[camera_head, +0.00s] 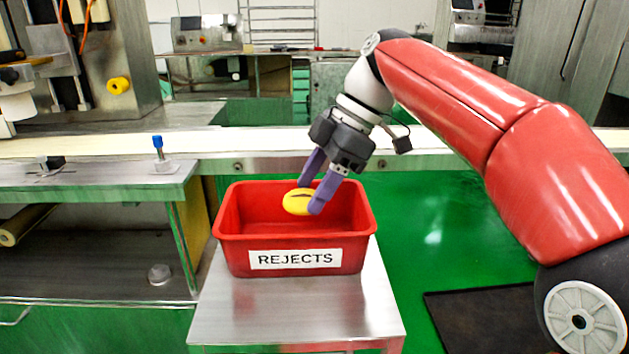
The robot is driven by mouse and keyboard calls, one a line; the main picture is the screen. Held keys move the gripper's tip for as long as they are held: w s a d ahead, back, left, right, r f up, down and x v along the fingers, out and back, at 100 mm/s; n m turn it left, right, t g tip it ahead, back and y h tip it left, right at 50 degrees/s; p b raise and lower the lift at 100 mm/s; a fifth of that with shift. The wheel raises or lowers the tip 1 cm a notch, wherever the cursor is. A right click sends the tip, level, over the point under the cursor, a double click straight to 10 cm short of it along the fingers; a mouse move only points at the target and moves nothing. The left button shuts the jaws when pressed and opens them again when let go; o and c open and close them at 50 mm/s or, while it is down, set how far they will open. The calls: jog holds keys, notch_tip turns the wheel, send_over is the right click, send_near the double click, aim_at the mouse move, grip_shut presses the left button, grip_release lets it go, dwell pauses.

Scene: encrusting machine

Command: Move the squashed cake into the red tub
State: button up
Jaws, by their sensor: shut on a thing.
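My gripper (311,194) has purple fingers and is shut on the cake, one finger at each side. It holds the cake over the opening of the red tub (228,249), with the tub's inner back wall behind it. I cannot tell exactly how high the cake is above the tub's floor. The tub has a white REJECTS label on its front and looks empty inside where I can see.
The tub stands on a small steel table (300,312). A white conveyor belt (260,140) runs behind it. A steel bench (100,185) with a blue-topped knob (158,146) is at left. Green floor is open at right, with a dark mat (480,318).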

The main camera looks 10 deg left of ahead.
jog(key=o, duration=0.9)
jog(key=p+v, duration=0.2)
jog(key=v, duration=0.5)
jog(key=shift+d+r, duration=0.2)
jog(key=shift+r, duration=0.1)
jog(key=shift+w, duration=0.1)
